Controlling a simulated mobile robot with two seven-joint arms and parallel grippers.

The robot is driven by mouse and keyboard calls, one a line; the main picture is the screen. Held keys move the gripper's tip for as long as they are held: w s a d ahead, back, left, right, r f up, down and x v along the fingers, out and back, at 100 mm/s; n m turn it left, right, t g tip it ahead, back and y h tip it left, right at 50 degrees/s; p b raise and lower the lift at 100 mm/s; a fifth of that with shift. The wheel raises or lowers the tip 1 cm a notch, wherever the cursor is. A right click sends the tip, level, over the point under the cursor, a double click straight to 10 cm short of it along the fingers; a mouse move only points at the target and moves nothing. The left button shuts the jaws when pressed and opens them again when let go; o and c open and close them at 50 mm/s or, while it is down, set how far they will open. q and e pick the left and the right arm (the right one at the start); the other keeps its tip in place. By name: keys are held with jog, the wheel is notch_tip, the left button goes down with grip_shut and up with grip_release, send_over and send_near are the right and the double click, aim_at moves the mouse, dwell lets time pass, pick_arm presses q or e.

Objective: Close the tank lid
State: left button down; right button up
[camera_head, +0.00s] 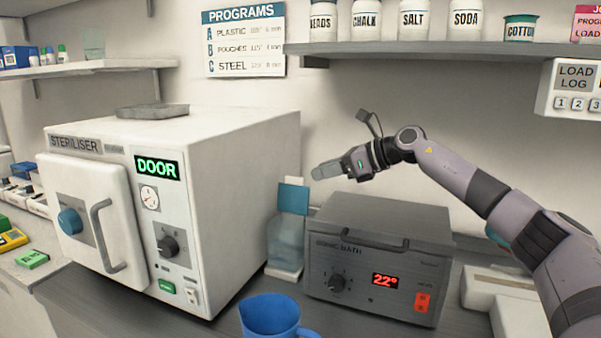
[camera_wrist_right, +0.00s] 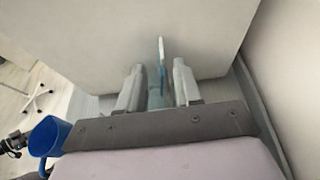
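The tank (camera_head: 285,245) is a clear, bluish container standing between the steriliser and the sonic bath. Its teal lid (camera_head: 293,198) stands raised at the top of the tank. My right gripper (camera_head: 318,173) is above the sonic bath, pointing left, higher than the lid and to its right. In the right wrist view its two fingers (camera_wrist_right: 157,80) are apart, and nothing is held between them. The lid shows there as a thin, edge-on strip (camera_wrist_right: 162,52) beyond the fingertips, with part of the tank (camera_wrist_right: 156,97) visible in the gap.
The white steriliser (camera_head: 235,175) stands left of the tank. The grey sonic bath (camera_head: 385,225) stands close on its right. A blue jug (camera_head: 270,315) is in front, also in the right wrist view (camera_wrist_right: 47,137). A shelf (camera_head: 420,50) with jars hangs above.

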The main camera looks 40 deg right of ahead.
aim_at(293, 195)
jog(key=shift+w, duration=0.2)
jog(key=p+x, duration=0.1)
jog(key=x, duration=0.4)
jog(key=shift+w+a+p, duration=0.15)
jog(key=shift+p, duration=0.15)
jog(key=shift+x, duration=0.75)
jog(key=shift+f, duration=0.1)
jog(key=shift+c, duration=0.3)
grip_shut()
jog(key=shift+d, duration=0.25)
